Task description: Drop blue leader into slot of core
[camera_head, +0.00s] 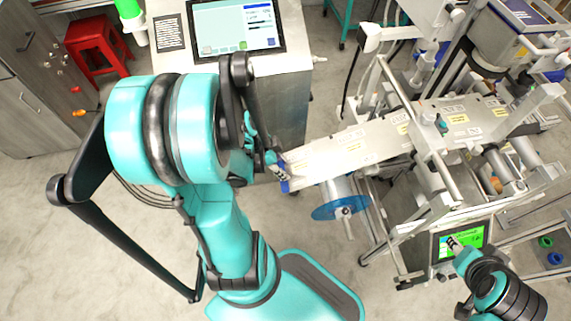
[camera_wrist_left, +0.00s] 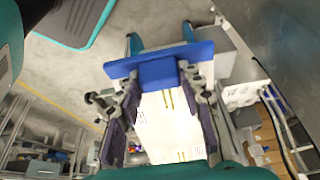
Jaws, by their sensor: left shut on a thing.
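The blue leader (camera_head: 284,186) is at the left end of a pale film web (camera_head: 335,155) in the head view. In the left wrist view it is a wide blue bar (camera_wrist_left: 160,70) with the pale web attached. My left gripper (camera_head: 272,160) is shut on the leader; its fingers (camera_wrist_left: 160,100) flank it in the wrist view. A blue disc (camera_head: 333,210) with a pale spindle through it is right of and below the leader. The core and its slot cannot be made out. My right gripper (camera_head: 455,243) is by the machine's green screen, too small to read its opening.
The metal machine frame (camera_head: 430,150) fills the right side. A cabinet with a display (camera_head: 237,27) stands behind my left arm. A red stool (camera_head: 95,45) stands at the upper left. Bare floor (camera_head: 60,230) lies at the left.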

